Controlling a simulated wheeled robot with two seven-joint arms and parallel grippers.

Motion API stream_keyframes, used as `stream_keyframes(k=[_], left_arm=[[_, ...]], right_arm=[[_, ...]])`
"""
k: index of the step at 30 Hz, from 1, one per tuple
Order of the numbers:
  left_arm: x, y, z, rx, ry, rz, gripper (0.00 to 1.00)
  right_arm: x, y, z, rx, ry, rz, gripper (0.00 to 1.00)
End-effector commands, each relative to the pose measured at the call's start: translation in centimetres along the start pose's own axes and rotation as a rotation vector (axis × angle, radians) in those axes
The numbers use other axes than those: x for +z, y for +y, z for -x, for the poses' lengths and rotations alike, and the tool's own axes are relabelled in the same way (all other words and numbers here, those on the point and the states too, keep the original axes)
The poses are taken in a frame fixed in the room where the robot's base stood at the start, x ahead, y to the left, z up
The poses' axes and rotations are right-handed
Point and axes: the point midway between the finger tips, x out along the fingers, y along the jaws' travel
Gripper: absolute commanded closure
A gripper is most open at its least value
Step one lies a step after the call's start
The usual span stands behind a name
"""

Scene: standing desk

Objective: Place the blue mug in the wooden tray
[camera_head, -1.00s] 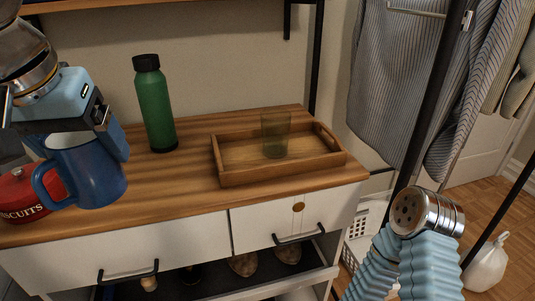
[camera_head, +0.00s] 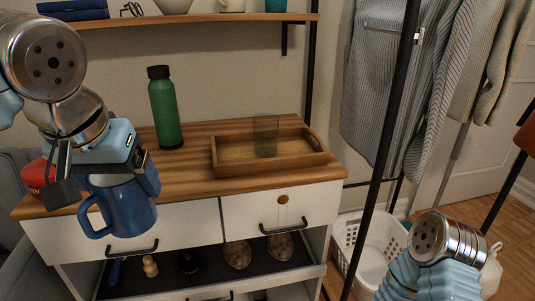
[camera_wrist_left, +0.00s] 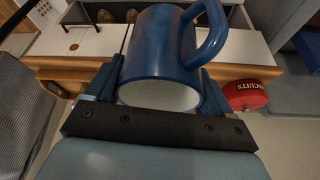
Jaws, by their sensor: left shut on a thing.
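The blue mug (camera_head: 124,208) is held in my left gripper (camera_head: 118,178), in front of the desk's left part in the head view. The fingers are shut on the mug's sides, and its handle points left. In the left wrist view the mug (camera_wrist_left: 160,52) sits between the two fingers, its white inside facing the camera and its handle at upper right. The wooden tray (camera_head: 230,168) stands on the desk's right side, to the right of the mug and apart from it. A clear greenish glass (camera_head: 265,136) stands in the tray. My right gripper is not in view.
A green bottle (camera_head: 165,108) stands on the desk between the mug and the tray. A red biscuit tin (camera_head: 38,176) is at the desk's left end, partly behind my left arm. A black post (camera_head: 385,130) rises right of the desk. A white basket (camera_head: 378,245) stands on the floor.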

Motion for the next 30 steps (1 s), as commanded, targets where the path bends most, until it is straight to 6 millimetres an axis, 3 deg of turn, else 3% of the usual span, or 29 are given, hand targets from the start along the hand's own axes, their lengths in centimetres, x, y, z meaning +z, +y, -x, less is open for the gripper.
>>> stream_keyframes(k=[5, 10, 18, 21, 30], left_arm=[[0.5, 0.1, -4.3, 0.000, -0.005, -0.005, 0.59], [1.0, 0.4, -10.3, 0.003, -0.007, -0.013, 0.59], [2.3, 1.1, -24.7, 0.011, -0.016, -0.033, 0.59], [2.5, 1.3, -28.5, 0.014, -0.011, -0.038, 0.59], [3.1, 1.7, -36.8, 0.019, -0.007, -0.049, 0.59]], right_arm=[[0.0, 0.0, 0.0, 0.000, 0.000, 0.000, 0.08], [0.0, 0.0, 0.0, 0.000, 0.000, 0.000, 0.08], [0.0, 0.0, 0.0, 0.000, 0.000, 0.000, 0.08], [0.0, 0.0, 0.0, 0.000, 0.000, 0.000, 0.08], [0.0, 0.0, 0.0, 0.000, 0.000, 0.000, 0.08]])
